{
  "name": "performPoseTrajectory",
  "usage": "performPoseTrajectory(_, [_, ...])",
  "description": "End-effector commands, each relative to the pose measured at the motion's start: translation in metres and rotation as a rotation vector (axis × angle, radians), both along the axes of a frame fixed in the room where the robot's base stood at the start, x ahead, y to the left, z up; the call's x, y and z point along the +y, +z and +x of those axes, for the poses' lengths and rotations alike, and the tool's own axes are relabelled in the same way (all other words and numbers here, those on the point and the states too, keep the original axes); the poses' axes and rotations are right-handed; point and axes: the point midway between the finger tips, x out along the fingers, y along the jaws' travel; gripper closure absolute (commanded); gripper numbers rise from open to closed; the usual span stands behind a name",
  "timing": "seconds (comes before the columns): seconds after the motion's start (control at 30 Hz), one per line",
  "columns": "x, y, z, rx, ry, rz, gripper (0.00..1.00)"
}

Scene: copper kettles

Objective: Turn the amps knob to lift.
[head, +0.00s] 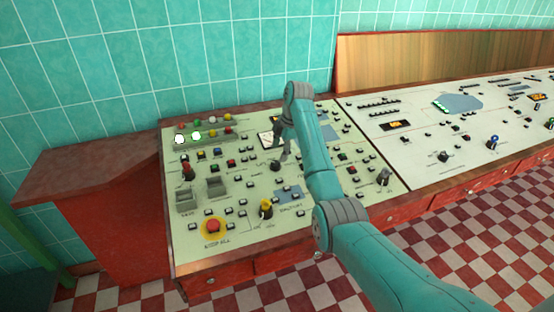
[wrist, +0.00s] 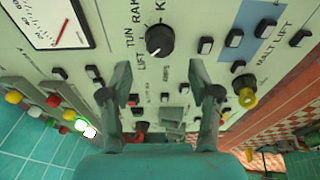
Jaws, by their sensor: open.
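A black round knob (wrist: 160,40) with a white pointer mark stands on the pale panel in the wrist view, with the words LIFT and TUN printed around it. It looks like the amps knob, but I cannot read its name for certain. The mark appears to point toward the lower left. In the head view this knob (head: 275,165) sits just below my gripper (head: 284,155). My gripper (wrist: 160,80) is open and empty, its two fingers spread apart. The knob lies beyond the fingertips, and no contact shows.
A needle gauge (wrist: 50,22) sits beside the knob. A yellow knob (wrist: 245,90) and several small black buttons surround the area. A red emergency button (head: 213,225) is at the panel's front left. A second panel (head: 450,130) continues to the right.

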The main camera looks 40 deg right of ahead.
Motion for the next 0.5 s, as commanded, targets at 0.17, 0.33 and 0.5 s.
performPoseTrajectory(0.17, [-0.005, 0.033, -0.008, -0.001, -0.001, -0.001, 0.38])
performPoseTrajectory(0.33, [-0.008, 0.052, -0.012, 0.0, -0.002, -0.001, 0.38])
performPoseTrajectory(0.5, [-0.009, 0.059, -0.015, 0.002, -0.002, 0.001, 0.38])
